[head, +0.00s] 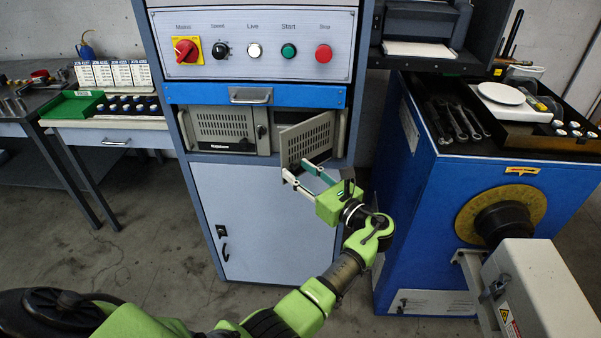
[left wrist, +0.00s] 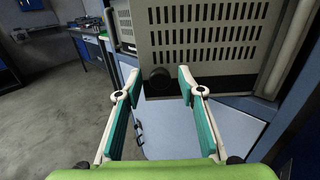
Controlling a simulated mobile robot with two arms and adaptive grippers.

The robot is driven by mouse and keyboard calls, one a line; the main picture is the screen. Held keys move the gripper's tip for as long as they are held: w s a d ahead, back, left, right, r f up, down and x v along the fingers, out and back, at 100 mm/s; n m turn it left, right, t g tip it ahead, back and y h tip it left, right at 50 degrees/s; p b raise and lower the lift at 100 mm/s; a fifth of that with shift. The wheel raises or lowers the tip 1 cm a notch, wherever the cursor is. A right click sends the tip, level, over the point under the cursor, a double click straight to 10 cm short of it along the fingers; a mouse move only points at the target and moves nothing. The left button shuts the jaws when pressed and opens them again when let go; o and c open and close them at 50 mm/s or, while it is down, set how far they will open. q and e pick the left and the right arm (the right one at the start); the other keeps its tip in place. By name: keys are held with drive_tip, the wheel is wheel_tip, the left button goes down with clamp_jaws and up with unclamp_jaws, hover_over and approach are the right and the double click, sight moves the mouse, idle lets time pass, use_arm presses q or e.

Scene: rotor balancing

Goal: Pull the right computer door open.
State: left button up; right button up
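The right computer door (head: 307,138) is a grey panel with slots. It stands ajar, its left edge swung out from the cabinet. In the left wrist view the door (left wrist: 205,40) fills the top, with a dark round knob (left wrist: 160,78) at its lower left. My left gripper (head: 300,172) is at the door's lower left edge. In the left wrist view the left gripper (left wrist: 159,82) is open, its two fingers apart with the knob showing between the tips. I cannot tell whether they touch it. My right gripper is not in view.
The left computer door (head: 222,126) is shut. A blue drawer with a handle (head: 250,96) is above, and a pale lower cabinet door (head: 255,215) below. A blue tool cabinet (head: 410,200) stands close on the right. The floor at the front left (head: 120,250) is free.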

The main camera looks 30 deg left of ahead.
sight(291, 134)
use_arm(q)
wheel_tip(291, 134, up, 10)
idle(0.5)
